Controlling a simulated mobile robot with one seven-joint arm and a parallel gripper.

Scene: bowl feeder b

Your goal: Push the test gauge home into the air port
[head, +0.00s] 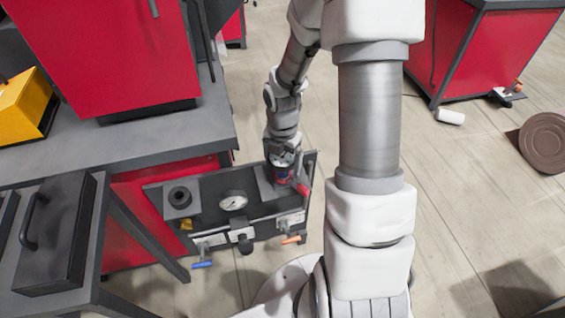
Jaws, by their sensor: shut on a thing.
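My gripper (283,173) is at the right end of a dark panel unit (213,217). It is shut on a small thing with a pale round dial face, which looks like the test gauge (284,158). The gauge is upright or nearly so, above a grey block on the panel; my wrist and fingers hide its lower end. I cannot tell whether it touches the block or which opening is the air port. A second round dial (233,201) sits mid-panel. A black round fitting (180,197) stands on a grey block at the left.
A red lever (303,187) is close beside my gripper. Valves with blue (202,264) and orange (291,240) handles and a black knob (243,240) line the panel's front. A grey bench (165,138) is behind left; a dark case (57,230) is left.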

